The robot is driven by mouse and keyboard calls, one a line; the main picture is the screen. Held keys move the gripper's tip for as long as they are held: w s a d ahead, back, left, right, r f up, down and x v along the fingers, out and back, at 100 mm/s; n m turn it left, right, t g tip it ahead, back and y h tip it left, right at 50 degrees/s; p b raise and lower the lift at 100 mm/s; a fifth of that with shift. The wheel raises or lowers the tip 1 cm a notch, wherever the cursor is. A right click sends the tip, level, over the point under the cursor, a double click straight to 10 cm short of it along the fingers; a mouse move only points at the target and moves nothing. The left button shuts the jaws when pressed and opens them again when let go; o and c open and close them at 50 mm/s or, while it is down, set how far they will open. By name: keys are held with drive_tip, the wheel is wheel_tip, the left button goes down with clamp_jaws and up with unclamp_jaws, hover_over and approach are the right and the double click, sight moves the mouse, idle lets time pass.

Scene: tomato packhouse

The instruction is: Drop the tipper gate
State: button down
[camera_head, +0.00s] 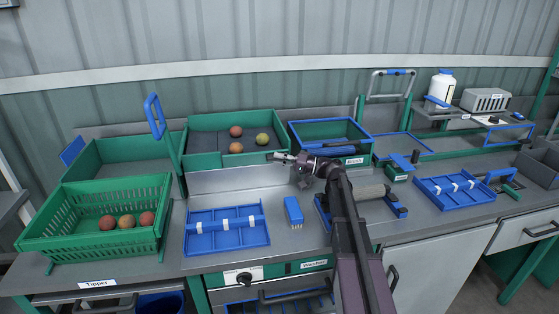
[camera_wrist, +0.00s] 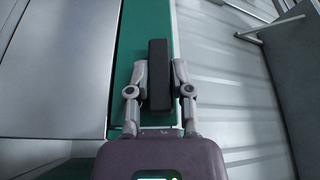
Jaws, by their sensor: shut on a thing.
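My gripper (camera_head: 279,157) is at the right part of the front edge of a green tray (camera_head: 205,163). In the wrist view, my gripper (camera_wrist: 158,75) has its fingers on both sides of a dark bar-shaped handle (camera_wrist: 158,60), shut on it. The handle lies over a green strip (camera_wrist: 131,45); whether this strip is the tipper gate I cannot tell for sure. The tray holds three tomatoes (camera_head: 236,131) on a grey floor. A green slatted crate (camera_head: 80,190) with three tomatoes stands at the left, above the label Tipper (camera_head: 97,283).
A blue upright handle (camera_head: 155,115) rises left of the tray. A blue divided rack (camera_head: 227,243) and a blue brush (camera_head: 293,211) lie in front. A blue-rimmed basin (camera_head: 330,125) is to the right. The grey counter between rack and crate is narrow.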

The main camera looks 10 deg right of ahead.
drive_tip(key=c, duration=0.5)
unclamp_jaws()
drive_tip(key=shift+r, duration=0.15)
